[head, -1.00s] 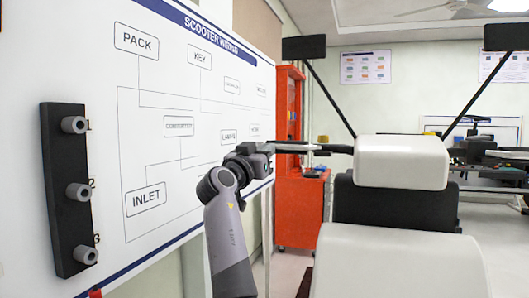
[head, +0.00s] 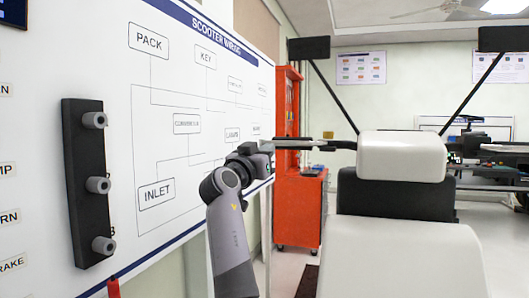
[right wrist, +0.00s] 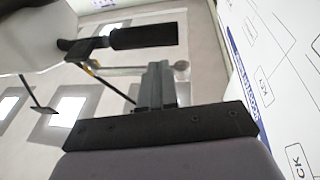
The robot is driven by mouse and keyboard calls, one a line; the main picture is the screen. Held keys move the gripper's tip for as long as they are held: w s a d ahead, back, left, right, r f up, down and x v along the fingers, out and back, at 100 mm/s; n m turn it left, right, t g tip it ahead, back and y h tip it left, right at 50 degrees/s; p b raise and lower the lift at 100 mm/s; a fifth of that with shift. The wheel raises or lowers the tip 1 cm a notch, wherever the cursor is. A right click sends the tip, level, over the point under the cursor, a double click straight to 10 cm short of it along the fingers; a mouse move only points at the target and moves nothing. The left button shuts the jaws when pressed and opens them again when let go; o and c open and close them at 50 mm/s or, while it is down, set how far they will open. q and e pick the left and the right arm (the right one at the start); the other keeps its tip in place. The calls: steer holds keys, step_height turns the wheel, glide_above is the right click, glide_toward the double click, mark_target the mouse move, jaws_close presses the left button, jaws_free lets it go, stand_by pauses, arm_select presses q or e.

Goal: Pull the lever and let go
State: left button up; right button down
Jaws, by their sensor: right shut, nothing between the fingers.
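The scooter's thin metal lever (right wrist: 120,70) runs below the black handlebar grip (right wrist: 145,37) in the right wrist view and ends in a small ball. My right gripper (right wrist: 156,68) is shut and empty, with its fingertips overlapping the lever near the ball end. I cannot tell whether they touch it. In the head view my right gripper (head: 266,148) is at the left end of the handlebar (head: 312,143), and the lever is hard to make out there. My left gripper is not in view.
A white wiring board (head: 190,80) stands close on the left, with a black strip of several grey knobs (head: 88,185). The white and black scooter (head: 400,158) fills the right. A red cabinet (head: 300,210) stands behind the handlebar.

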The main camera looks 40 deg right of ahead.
steer(key=b+v, duration=0.2)
steer(key=v, duration=0.8)
steer(key=shift+w+a, duration=0.3)
steer(key=shift+a, duration=0.05)
steer(key=shift+f, duration=0.15)
